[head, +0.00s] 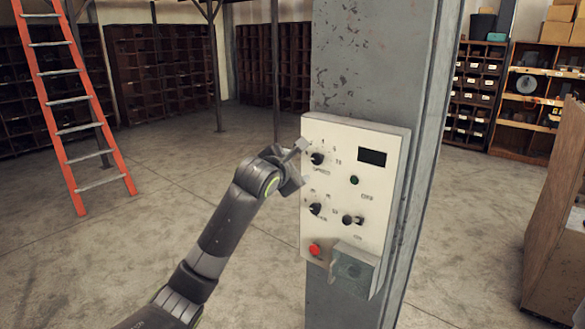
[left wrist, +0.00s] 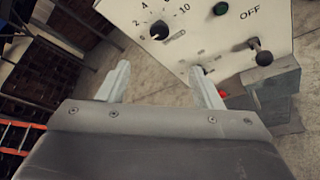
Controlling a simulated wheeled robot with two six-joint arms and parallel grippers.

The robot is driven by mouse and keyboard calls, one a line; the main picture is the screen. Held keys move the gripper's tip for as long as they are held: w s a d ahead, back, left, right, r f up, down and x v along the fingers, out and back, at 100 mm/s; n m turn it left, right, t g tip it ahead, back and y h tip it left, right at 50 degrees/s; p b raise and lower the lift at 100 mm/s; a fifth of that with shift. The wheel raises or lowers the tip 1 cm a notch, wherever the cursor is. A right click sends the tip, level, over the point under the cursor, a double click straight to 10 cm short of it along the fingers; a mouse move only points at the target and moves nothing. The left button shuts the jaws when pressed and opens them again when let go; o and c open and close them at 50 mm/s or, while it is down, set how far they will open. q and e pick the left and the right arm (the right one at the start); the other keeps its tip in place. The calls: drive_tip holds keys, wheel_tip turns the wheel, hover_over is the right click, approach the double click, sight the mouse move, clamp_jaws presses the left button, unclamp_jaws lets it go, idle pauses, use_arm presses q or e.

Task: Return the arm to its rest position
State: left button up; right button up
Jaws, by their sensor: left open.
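My left gripper (head: 298,166) is at the left edge of a white control panel (head: 383,225), beside its dials. In the left wrist view the two fingers of this gripper (left wrist: 160,76) stand apart with nothing between them. The panel carries an upper black knob (head: 317,158), a lower knob (head: 315,209), a lever switch (head: 352,220), a green button (head: 354,180) and a red button (head: 315,249). In the left wrist view the lever (left wrist: 260,52) is below the word OFF. I cannot tell how far the fingertips are from the panel face. My right gripper is not in view.
The panel is on a grey steel column (head: 375,60), with a grey box (head: 353,272) at its lower edge. An orange ladder (head: 78,100) stands at the left. Shelves (head: 165,65) line the back. A brown crate or cabinet (head: 560,205) is at the right. Concrete floor left of the column is open.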

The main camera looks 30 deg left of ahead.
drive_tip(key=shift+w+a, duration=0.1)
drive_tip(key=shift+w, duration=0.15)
